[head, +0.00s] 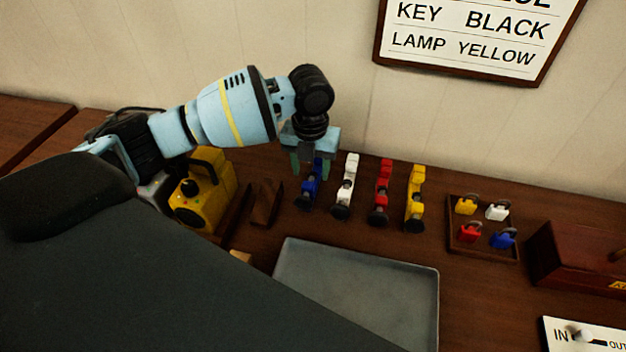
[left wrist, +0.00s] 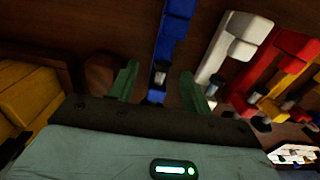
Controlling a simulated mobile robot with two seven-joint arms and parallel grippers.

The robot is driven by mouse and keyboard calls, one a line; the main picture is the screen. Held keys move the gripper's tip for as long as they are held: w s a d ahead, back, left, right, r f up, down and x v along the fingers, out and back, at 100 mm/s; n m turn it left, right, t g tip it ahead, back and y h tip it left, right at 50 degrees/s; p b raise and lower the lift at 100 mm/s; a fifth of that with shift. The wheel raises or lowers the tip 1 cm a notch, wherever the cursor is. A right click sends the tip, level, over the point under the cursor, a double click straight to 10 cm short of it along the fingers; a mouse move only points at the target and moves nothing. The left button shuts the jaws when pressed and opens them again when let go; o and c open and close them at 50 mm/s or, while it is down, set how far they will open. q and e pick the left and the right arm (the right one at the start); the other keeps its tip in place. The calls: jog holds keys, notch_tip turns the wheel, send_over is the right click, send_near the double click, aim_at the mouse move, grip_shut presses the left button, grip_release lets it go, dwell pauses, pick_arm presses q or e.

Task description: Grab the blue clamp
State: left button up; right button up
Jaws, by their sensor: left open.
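The blue clamp (head: 310,190) lies on the brown table at the left end of a row of clamps. My left gripper (head: 310,172) is over its far part and hides some of it in the head view. In the left wrist view the blue clamp (left wrist: 172,45) runs between the two green fingers (left wrist: 160,88), with a gap on each side. The left gripper is open and holds nothing. I cannot tell its exact height over the clamp. My right gripper is not in view.
White (head: 346,185), red (head: 381,190) and yellow (head: 415,197) clamps lie close to the right. A grey tray (head: 360,270) is in front. A yellow device (head: 205,195) and a brown block (head: 266,203) stand left. A box of small padlocks (head: 482,253) is farther right.

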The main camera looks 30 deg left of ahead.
pick_arm(q)
jog(key=shift+w+d+f, duration=0.1)
jog(key=shift+w+f, duration=0.05)
jog(key=shift+f, duration=2.4)
jog(key=shift+r, duration=0.1)
grip_shut()
